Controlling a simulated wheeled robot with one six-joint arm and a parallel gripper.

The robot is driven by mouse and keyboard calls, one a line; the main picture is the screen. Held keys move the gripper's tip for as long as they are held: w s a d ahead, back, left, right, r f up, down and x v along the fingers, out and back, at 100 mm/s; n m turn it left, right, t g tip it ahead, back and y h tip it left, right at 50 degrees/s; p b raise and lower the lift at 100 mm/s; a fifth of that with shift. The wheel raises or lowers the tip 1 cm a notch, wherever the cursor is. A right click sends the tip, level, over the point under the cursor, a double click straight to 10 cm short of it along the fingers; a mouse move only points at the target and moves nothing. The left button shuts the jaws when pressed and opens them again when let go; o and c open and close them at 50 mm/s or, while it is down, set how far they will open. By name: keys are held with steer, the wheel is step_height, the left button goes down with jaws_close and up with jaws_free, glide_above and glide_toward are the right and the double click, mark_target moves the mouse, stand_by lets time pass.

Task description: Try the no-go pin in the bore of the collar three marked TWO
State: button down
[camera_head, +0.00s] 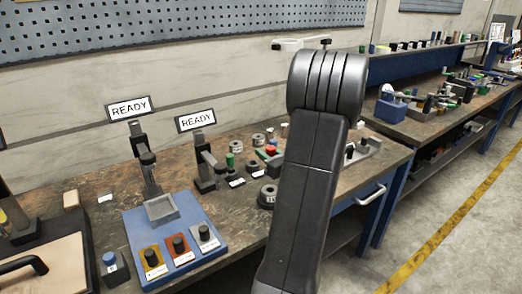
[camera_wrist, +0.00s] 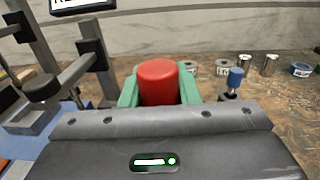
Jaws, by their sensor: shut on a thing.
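In the wrist view my gripper (camera_wrist: 159,88) has its pale green fingers closed on both sides of a red cylindrical handle (camera_wrist: 158,78), which looks like the no-go pin. Its lower part is hidden behind the gripper body. Grey collars with white labels, one here (camera_wrist: 222,67) and one beside it (camera_wrist: 192,66), stand on the bench beyond the gripper, apart from it. I cannot read which is marked TWO.
A blue base (camera_head: 214,252) with several knobs stands at the front left, under stands with READY signs (camera_head: 130,108). A blue-topped peg (camera_wrist: 235,78) stands close to the gripper's right. Metal cylinders (camera_wrist: 270,65) and a blue ring (camera_wrist: 301,70) stand farther right.

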steer(key=shift+s, duration=0.1)
steer(key=shift+d, duration=0.1)
steer(key=shift+f+b, duration=2.6)
steer(key=shift+f, duration=0.25)
steer(key=shift+f+b, duration=2)
steer(key=shift+b, duration=0.05)
stand_by(0.5)
steer(key=shift+r, duration=0.15)
stand_by(0.8)
steer(key=shift+r+p, duration=1.45)
steer(key=shift+r, duration=0.5)
